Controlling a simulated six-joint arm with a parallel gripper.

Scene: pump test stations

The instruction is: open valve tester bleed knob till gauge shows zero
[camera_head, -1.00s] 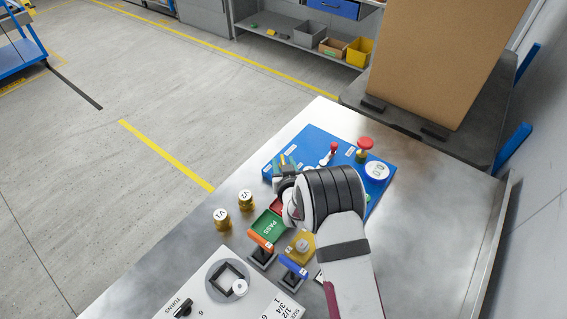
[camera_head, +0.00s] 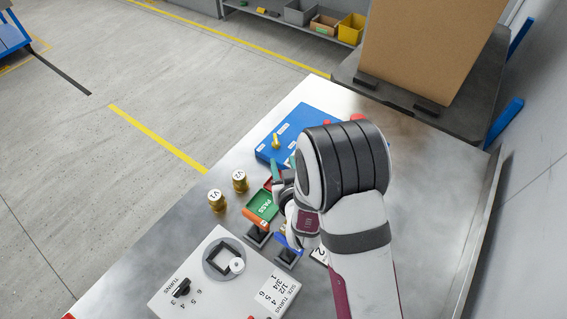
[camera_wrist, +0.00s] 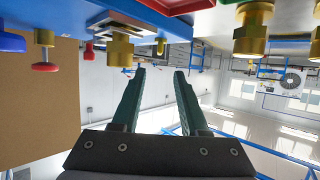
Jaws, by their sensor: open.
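The blue tester panel (camera_head: 303,120) lies on the steel bench, partly hidden behind my arm. A small yellow knob (camera_head: 276,142) stands upright on its left part. I cannot tell which knob is the bleed knob. The gauge face is hidden in both current views. My gripper (camera_wrist: 160,72) is open and empty, with its teal fingers apart. In the wrist view, which is upside down, a brass fitting (camera_wrist: 120,46) is above and left of the fingertips, and a red knob (camera_wrist: 45,50) and a blue knob (camera_wrist: 12,42) are farther left. My arm mostly hides the gripper in the head view.
Brass valves V1 (camera_head: 216,201) and V2 (camera_head: 240,181) stand left of the green PASS tray (camera_head: 262,205). Orange (camera_head: 255,219) and blue (camera_head: 287,243) handles stand near my wrist. A light-grey TURNS panel (camera_head: 205,290) lies in front.

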